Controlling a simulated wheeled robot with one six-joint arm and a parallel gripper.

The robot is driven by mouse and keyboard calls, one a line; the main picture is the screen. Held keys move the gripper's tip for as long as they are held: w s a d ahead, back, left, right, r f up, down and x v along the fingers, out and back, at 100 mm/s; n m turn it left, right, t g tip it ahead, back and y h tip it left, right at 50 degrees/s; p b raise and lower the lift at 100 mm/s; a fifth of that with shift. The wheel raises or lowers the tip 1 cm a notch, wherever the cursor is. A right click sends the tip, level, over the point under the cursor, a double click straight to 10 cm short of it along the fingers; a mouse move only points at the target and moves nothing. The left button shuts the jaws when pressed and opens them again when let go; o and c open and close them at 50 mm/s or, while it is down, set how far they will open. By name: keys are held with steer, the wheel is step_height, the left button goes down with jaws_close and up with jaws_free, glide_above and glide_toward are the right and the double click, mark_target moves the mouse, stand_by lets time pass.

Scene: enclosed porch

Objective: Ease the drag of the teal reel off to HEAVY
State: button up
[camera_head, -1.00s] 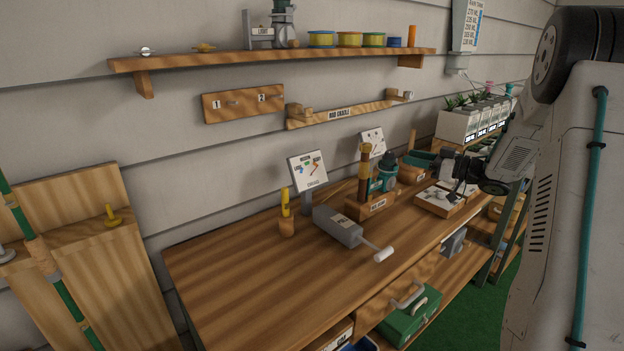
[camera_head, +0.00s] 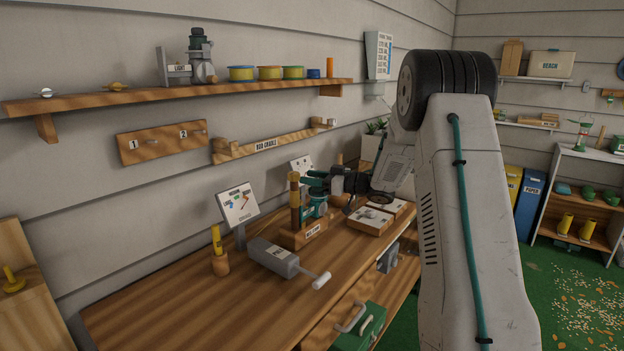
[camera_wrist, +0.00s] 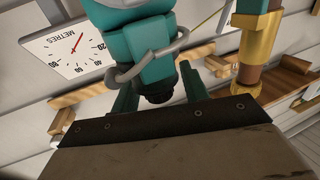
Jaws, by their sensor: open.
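The teal reel (camera_head: 315,209) is mounted by an upright brown rod butt with a gold collar (camera_head: 295,200) in a labelled wooden block on the bench. In the wrist view the reel body (camera_wrist: 148,40) fills the top middle, with a grey wire bail around it. A black knob (camera_wrist: 157,90) hangs at its near end. My gripper (camera_wrist: 158,86) is open, with one teal finger on each side of the knob; I cannot tell if they touch it. In the head view my gripper (camera_head: 318,181) is at the reel and partly hides it. No HEAVY mark is legible.
A card with coloured marks (camera_head: 238,204) and a grey box with a white-handled crank (camera_head: 275,257) stand left of the reel. A METRES dial (camera_wrist: 75,48) is behind it. Wooden trays (camera_head: 371,221) lie to the right. The bench's left front is clear.

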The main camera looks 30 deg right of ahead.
jaws_close()
steer(key=shift+s+n+g+y, duration=0.1)
steer(key=shift+n+g+y, duration=1)
steer(key=shift+g+y, duration=0.15)
steer(key=shift+s+a+n+g+y, duration=0.1)
steer(key=shift+n+g+y, duration=0.5)
steer(key=shift+g, duration=0.15)
steer(key=shift+s+a+n+g+y, duration=0.1)
steer(key=shift+n+g+y, duration=0.5)
steer(key=shift+g, duration=0.1)
jaws_free()
steer(key=v, duration=0.7)
steer(key=shift+s+d, duration=0.25)
steer(key=shift+d, duration=0.05)
